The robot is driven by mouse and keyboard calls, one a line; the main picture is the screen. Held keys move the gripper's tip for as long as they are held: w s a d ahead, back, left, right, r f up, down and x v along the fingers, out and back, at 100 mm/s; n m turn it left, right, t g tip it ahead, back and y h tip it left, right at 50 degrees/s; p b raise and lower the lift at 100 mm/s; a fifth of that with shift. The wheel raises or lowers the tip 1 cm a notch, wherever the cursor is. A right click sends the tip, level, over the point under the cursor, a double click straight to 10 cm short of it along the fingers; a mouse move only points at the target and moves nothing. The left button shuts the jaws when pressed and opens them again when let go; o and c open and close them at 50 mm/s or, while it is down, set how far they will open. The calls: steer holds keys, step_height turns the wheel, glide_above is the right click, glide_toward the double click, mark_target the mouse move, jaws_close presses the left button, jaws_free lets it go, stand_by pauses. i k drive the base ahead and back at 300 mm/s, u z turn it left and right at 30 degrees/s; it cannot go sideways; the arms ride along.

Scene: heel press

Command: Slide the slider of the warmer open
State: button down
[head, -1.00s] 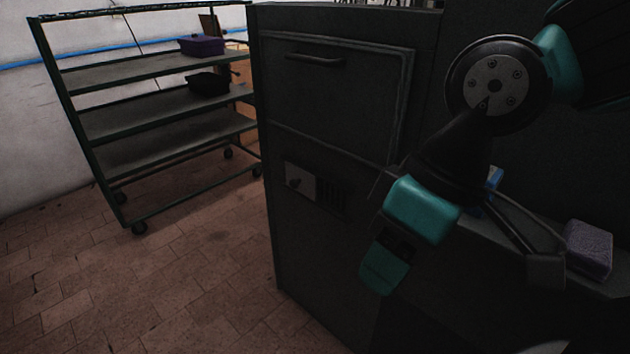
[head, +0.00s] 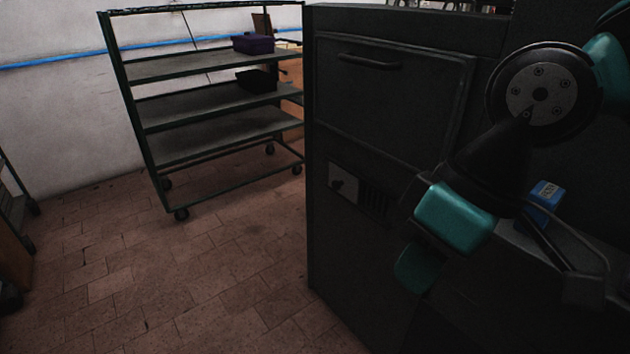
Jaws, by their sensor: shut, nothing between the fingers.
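A tall dark cabinet (head: 330,258), which looks like the warmer, stands at the centre and right. Its front has a framed panel (head: 400,105) with a bar handle (head: 369,62) near the top. Below are a small grey plate with a knob (head: 343,184) and a slatted vent (head: 376,200). I cannot tell for sure which part is the slider. My teal and black arm crosses in front of the cabinet's right part and hides some of it. My gripper (head: 583,290) is at the lower right, dark and hard to make out, shut and empty, apart from the panel and the plate.
A blue box (head: 545,196) stands on a dark ledge behind my gripper. A shelf cart (head: 210,108) on wheels stands at the back left, with a purple bin (head: 254,44) and a black bin (head: 257,81). Another rack (head: 14,215) is at the left edge. The tiled floor between is clear.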

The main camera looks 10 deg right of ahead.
mark_target(348, 186)
steer(key=u, duration=0.5)
steer(key=i, duration=1.05)
steer(key=z, duration=0.3)
